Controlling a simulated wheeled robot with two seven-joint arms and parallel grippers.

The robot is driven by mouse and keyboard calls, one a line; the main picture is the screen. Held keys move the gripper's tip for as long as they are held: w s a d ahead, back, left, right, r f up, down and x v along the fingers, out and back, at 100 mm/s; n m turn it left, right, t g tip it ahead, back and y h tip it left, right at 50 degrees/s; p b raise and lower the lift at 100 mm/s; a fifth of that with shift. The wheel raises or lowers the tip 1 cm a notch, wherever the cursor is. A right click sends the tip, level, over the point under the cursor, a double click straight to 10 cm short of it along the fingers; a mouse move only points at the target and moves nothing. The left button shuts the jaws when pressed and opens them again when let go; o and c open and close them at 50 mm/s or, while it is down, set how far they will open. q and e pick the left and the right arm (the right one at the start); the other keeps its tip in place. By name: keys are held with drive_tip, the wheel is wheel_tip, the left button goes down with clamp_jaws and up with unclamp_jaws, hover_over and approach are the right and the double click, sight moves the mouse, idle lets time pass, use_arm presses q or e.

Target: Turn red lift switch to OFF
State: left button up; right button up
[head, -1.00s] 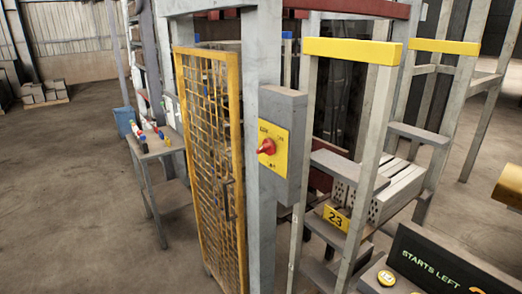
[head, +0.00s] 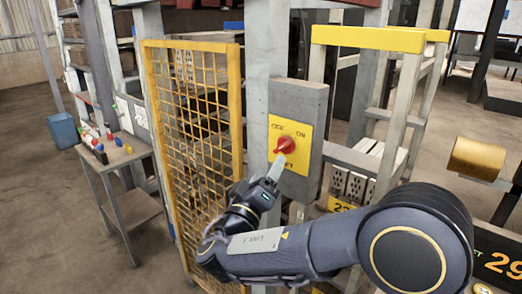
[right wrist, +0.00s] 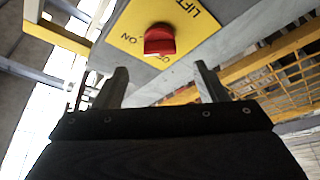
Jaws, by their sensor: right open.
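The red lift switch (head: 286,145) is a knob on a yellow plate (head: 303,155) marked OFF, ON and LIFT. The plate sits on a grey box (head: 313,104) on a grey post. I cannot tell for sure which mark the knob points to. My right gripper (head: 277,169) is just below and in front of the knob. In the right wrist view the gripper (right wrist: 162,74) is open, its two fingers apart, with the red knob (right wrist: 159,40) ahead between them. The fingers do not appear to touch it. My left gripper is not in view.
A yellow mesh gate (head: 190,130) stands left of the post. A yellow-topped grey frame (head: 368,39) stands to the right, with hollow bricks (head: 354,188) behind. A small table (head: 115,155) with coloured items and a blue bin (head: 62,130) are at the left.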

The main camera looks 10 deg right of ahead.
sight(279, 150)
drive_tip(key=p+x, duration=0.3)
drive_tip(key=x, duration=0.4)
drive_tip(key=shift+r, duration=0.1)
drive_tip(key=shift+w+d, duration=0.25)
drive_tip(key=shift+w, duration=0.05)
drive_tip(key=shift+c, duration=0.4)
